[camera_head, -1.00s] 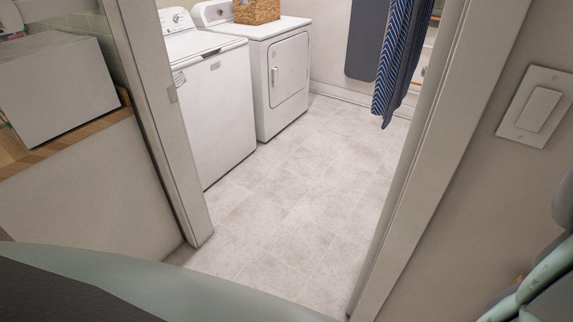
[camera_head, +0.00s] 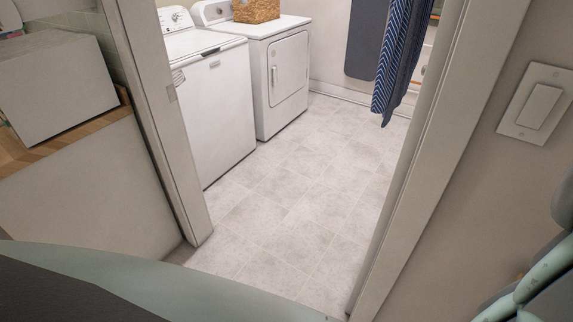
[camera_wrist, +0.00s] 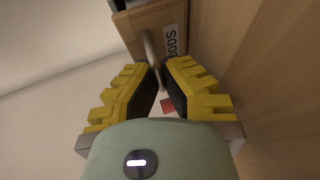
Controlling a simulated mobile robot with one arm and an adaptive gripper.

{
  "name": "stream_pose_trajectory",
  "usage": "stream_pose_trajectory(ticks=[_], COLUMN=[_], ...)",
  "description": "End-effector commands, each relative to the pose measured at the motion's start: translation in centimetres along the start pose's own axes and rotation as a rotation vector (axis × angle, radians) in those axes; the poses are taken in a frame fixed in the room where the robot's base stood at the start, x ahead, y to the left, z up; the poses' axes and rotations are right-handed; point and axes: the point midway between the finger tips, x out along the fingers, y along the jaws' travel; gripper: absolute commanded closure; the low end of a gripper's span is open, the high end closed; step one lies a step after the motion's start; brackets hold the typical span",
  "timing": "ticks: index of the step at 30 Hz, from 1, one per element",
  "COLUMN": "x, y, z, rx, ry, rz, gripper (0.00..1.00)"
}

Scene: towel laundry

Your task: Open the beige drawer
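The beige drawer (camera_wrist: 133,24) shows at the top of the wrist view, with a dark-lettered white label that is partly cut off. Its curved metal handle (camera_wrist: 150,45) stands out from the front. My gripper (camera_wrist: 159,68) has yellow ribbed fingers with dark inner pads. The fingertips converge on both sides of the handle's near end and appear closed on it. A narrow gap remains between the pads further back. The drawer and the fingertips do not show in the head view.
A wooden panel (camera_wrist: 265,75) runs close along the right of the wrist view. The head view shows a doorway with clear tiled floor (camera_head: 290,215), a washer (camera_head: 212,105), a dryer (camera_head: 280,75) and a light switch (camera_head: 541,106) on the right wall.

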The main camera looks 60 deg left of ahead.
Motion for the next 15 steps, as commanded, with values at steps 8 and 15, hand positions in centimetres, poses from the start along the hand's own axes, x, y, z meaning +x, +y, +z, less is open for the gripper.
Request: stream_pose_trajectory(ticks=[8,15], x=[-3.6,-4.9], y=[-1.1,-1.3], z=[-1.9,-2.3], rx=[0.001,0.001], ry=[0.012,0.01], rz=[-0.003,-0.007], gripper=[1.0,1.0])
